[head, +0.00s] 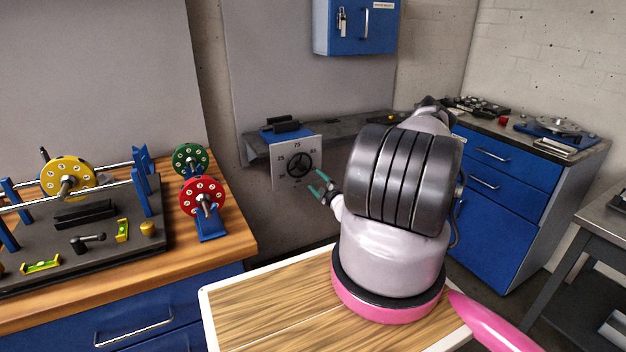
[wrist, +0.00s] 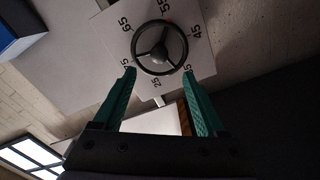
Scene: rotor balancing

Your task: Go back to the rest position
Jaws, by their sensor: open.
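My gripper (head: 322,187) is open, with teal fingers, and sits in front of the dial panel in the head view. In the wrist view my gripper (wrist: 165,95) points at the panel with nothing between its fingers. The white panel (head: 284,178) carries a black three-spoke handwheel (head: 300,163) ringed by numbers. The handwheel also shows in the wrist view (wrist: 160,47), beyond the fingertips and apart from them. My arm stands in the middle of the head view and hides part of the grey shelf behind it.
A wooden bench (head: 236,243) at left holds a balancing stand with a yellow rotor (head: 68,178), plus green (head: 191,159) and red (head: 203,196) rotors. A blue wall cabinet (head: 357,27) hangs above. A blue drawer cabinet (head: 500,205) stands at right. A grey table (head: 597,215) is at the right edge.

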